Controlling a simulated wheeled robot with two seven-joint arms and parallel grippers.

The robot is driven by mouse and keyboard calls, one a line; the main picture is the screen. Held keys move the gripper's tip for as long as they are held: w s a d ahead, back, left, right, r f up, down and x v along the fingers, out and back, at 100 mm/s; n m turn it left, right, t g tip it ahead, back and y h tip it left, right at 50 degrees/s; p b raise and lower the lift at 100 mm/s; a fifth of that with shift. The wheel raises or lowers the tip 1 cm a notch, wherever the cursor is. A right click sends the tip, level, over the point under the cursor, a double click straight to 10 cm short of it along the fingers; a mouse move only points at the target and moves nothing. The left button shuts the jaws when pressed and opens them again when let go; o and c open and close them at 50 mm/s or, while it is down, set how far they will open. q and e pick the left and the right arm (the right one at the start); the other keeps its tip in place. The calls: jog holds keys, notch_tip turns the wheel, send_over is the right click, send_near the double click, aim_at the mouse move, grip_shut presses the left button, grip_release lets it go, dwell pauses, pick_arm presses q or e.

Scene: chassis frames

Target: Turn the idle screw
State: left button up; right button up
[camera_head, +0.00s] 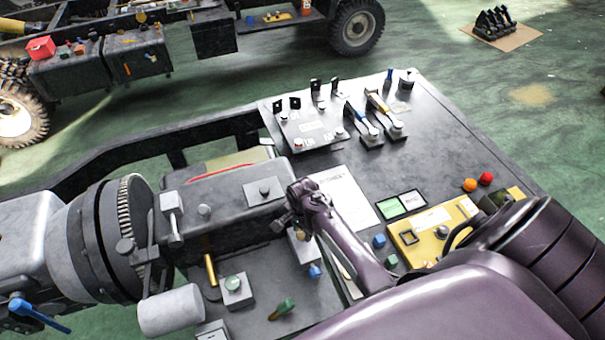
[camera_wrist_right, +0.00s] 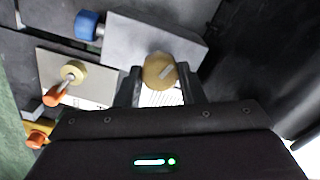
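In the right wrist view a round brass screw (camera_wrist_right: 159,70) with a pale slot mark across its face stands at the edge of a grey block (camera_wrist_right: 150,38). I take it to be the idle screw. My right gripper (camera_wrist_right: 160,80) has its two dark fingers on either side of it, with the screw's lower part between the tips. I cannot tell whether they press on it. My left gripper does not show.
A blue knob (camera_wrist_right: 87,25) and a plate (camera_wrist_right: 85,78) with an orange-tipped lever (camera_wrist_right: 52,95) lie close to my right gripper. In the head view a yellow box (camera_head: 430,235), a white sheet (camera_head: 345,190) and several levers (camera_head: 375,115) crowd the dark bench (camera_head: 450,130).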

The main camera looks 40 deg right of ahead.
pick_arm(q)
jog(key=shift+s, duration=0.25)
pick_arm(e)
jog(key=c, duration=0.4)
jog(key=shift+n, duration=0.4)
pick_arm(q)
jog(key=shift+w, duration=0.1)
pick_arm(e)
jog(key=n, duration=0.3)
jog(key=shift+n, duration=0.4)
jog(key=n, duration=0.4)
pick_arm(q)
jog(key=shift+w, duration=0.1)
pick_arm(e)
jog(key=n, duration=0.6)
jog(key=shift+n, duration=2.3)
